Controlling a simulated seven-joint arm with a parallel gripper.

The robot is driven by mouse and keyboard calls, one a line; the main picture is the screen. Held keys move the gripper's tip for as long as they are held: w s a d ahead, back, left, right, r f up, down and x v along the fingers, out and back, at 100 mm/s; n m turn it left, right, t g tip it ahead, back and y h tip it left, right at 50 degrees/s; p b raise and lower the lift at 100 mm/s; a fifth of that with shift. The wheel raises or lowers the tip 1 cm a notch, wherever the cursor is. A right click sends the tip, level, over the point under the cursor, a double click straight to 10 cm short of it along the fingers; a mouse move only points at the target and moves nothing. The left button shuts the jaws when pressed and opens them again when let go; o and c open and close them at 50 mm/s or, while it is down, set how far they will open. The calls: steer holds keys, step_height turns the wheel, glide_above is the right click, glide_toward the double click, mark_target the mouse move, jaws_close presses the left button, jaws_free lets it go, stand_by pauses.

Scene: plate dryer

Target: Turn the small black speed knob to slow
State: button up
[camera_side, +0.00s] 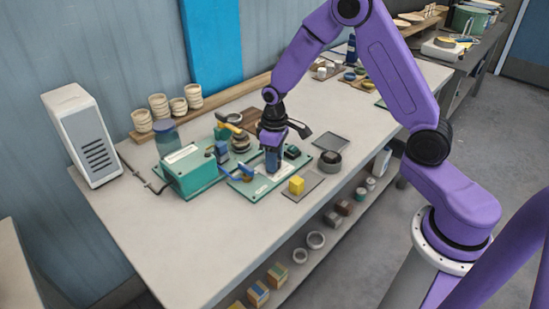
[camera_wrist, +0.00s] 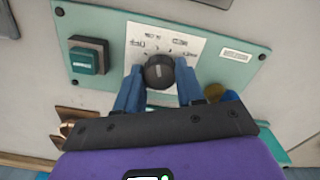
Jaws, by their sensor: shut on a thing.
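The small black knob (camera_wrist: 159,71) sits on a white dial label (camera_wrist: 172,45) with small markings around its upper side. A short pale line shows on its top, pointing roughly up the picture; the markings are too small to read. My gripper (camera_wrist: 158,82) has its blue fingers on either side of the knob, shut on it. In the side view my gripper (camera_side: 272,166) reaches down to the green control panel (camera_side: 250,190) and hides the knob.
A dark-framed green switch (camera_wrist: 85,58) is left of the knob on the panel. A teal box (camera_side: 188,172) stands left of my gripper in the side view. A yellow block (camera_side: 296,185) and a dark round piece (camera_side: 330,160) are to the right. The front left table is clear.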

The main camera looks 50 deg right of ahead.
steer(key=o, duration=1)
steer(key=shift+o, duration=0.2)
steer(key=shift+r, duration=0.15)
step_height(320, 180, up, 17)
steer(key=shift+r, duration=0.1)
steer(key=s+a+f+n, duration=0.1)
steer(key=s+n, duration=0.3)
steer(key=s, duration=1.1)
steer(key=s+a+f+n, duration=0.2)
steer(key=s+n, duration=0.2)
steer(key=s, duration=1.1)
steer(key=shift+a, duration=0.4)
